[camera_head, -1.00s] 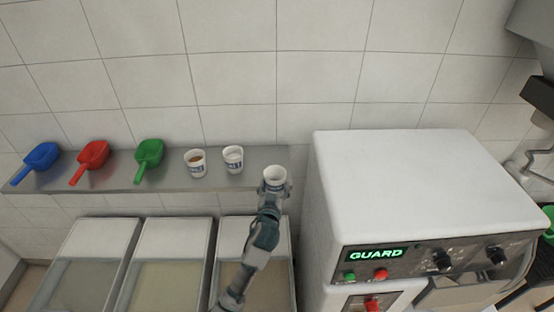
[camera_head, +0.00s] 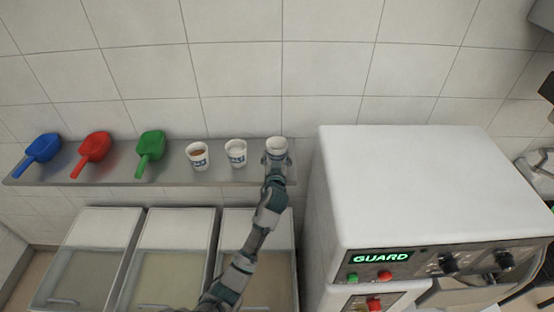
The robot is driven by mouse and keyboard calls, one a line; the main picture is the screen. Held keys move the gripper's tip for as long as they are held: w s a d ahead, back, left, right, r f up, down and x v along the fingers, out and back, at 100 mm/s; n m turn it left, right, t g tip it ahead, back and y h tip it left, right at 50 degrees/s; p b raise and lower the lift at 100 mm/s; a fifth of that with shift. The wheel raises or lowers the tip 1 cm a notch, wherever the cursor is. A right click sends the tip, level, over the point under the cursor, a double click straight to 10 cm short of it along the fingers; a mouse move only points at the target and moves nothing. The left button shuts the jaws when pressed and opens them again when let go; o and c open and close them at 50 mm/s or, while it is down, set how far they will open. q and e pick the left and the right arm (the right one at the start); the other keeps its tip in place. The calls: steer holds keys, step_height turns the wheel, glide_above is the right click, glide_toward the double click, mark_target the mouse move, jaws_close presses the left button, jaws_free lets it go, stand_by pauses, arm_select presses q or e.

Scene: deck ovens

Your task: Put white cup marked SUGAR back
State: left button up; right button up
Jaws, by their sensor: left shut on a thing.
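A white cup (camera_head: 277,146) is in my left gripper (camera_head: 276,158), which is shut on it at the right end of the steel wall shelf (camera_head: 110,174). The gripper hides the front of this cup, so its marking cannot be read. I cannot tell whether the cup touches the shelf. Two other white cups with blue print stand upright on the shelf to its left: one with brown contents (camera_head: 198,156) and one with a pale inside (camera_head: 236,153). Their print is too small to read. My right gripper is not in view.
Blue (camera_head: 43,148), red (camera_head: 95,146) and green (camera_head: 151,145) scoops lie on the shelf's left part. Lidded bins (camera_head: 175,240) stand below. A large white machine (camera_head: 420,185) with a GUARD display stands close to the right of the shelf end.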

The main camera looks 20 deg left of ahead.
arm_select(q)
steer(key=shift+f, duration=0.7)
steer(key=shift+a, duration=0.15)
steer(key=o, duration=1.2)
steer(key=shift+o, duration=0.2)
steer(key=shift+d, duration=0.3)
steer(key=shift+s+d, duration=0.15)
steer(key=shift+s, duration=0.25)
steer(key=b+v, duration=0.1)
steer(key=v, duration=1)
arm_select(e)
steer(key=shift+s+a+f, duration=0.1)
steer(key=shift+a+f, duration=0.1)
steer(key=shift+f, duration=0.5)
arm_select(q)
steer(key=shift+s, duration=0.1)
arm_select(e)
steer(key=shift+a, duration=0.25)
arm_select(q)
steer(key=shift+s, duration=0.1)
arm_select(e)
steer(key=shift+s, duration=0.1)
